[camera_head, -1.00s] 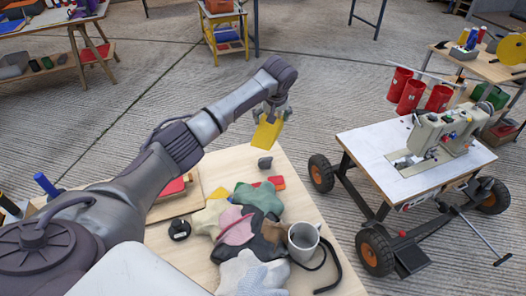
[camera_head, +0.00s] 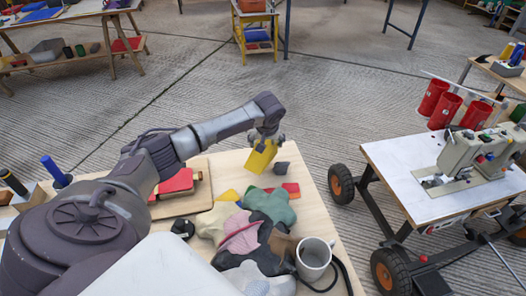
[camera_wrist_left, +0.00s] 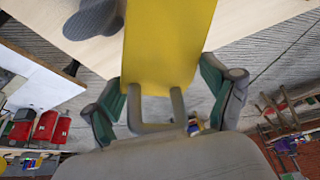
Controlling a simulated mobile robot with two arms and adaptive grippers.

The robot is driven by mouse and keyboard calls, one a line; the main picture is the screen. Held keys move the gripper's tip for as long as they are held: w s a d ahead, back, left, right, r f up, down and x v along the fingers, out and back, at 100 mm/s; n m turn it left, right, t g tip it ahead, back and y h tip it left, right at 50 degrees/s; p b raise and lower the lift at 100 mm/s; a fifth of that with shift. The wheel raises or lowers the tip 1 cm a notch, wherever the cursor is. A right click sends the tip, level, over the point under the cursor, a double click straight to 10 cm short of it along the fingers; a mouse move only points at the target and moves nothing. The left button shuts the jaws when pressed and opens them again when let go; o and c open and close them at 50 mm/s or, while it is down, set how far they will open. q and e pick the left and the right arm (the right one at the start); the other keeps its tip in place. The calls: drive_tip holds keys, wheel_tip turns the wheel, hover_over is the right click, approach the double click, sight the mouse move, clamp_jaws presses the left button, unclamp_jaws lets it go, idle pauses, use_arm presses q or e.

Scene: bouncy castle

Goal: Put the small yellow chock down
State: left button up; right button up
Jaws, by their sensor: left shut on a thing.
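The small yellow chock (camera_head: 261,158) is held in my left gripper (camera_head: 266,141), over the far part of the light wooden table (camera_head: 315,215). In the left wrist view the yellow chock (camera_wrist_left: 168,45) fills the upper middle, between the two green-padded fingers of the gripper (camera_wrist_left: 165,105). A grey handle-like loop shows at its near end. I cannot tell whether the chock touches the table. My right gripper is not in view.
A red item (camera_head: 175,184) rests on a board at left. A wheeled cart with a sewing machine (camera_head: 465,160) stands right, across a floor gap.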

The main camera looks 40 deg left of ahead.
use_arm(q)
drive_tip(key=shift+s+a+f, duration=0.35)
drive_tip(key=shift+f, duration=1.95)
drive_tip(key=o, duration=1.2)
drive_tip(key=shift+f, duration=0.1)
